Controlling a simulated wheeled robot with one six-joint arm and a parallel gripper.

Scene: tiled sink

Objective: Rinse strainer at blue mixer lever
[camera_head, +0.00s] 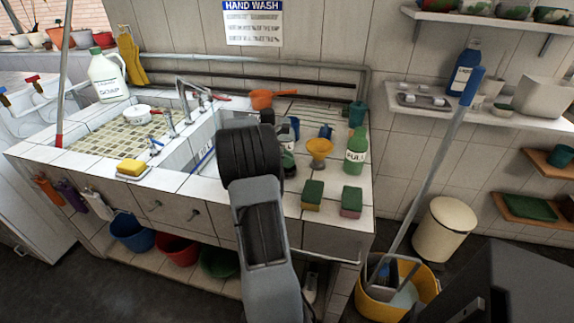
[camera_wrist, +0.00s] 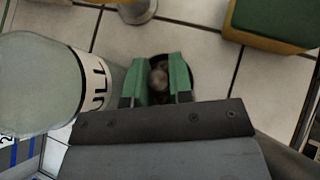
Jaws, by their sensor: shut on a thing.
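My gripper (camera_wrist: 158,92) has its green fingers shut on a small round thing (camera_wrist: 159,76) with a grey knob and a dark rim; I cannot tell what it is. In the head view my wrist hides the fingers at the sink's right end. A small white pan-shaped thing (camera_head: 137,115), perhaps the strainer, lies over the left tiled basin. An orange long-handled vessel (camera_head: 262,99) stands on the back of the drainboard; I cannot tell whether it is a strainer. A blue lever (camera_head: 155,145) is at the basin's front rim. A tall faucet (camera_head: 182,100) stands between the basins.
A clear labelled bottle (camera_wrist: 40,85) stands close to the left of my fingers. A green sponge (camera_wrist: 272,22) is at upper right. The yellow funnel (camera_head: 319,149) and FULL bottle (camera_head: 356,150) crowd the right counter. A soap jug (camera_head: 107,75) stands at the back left.

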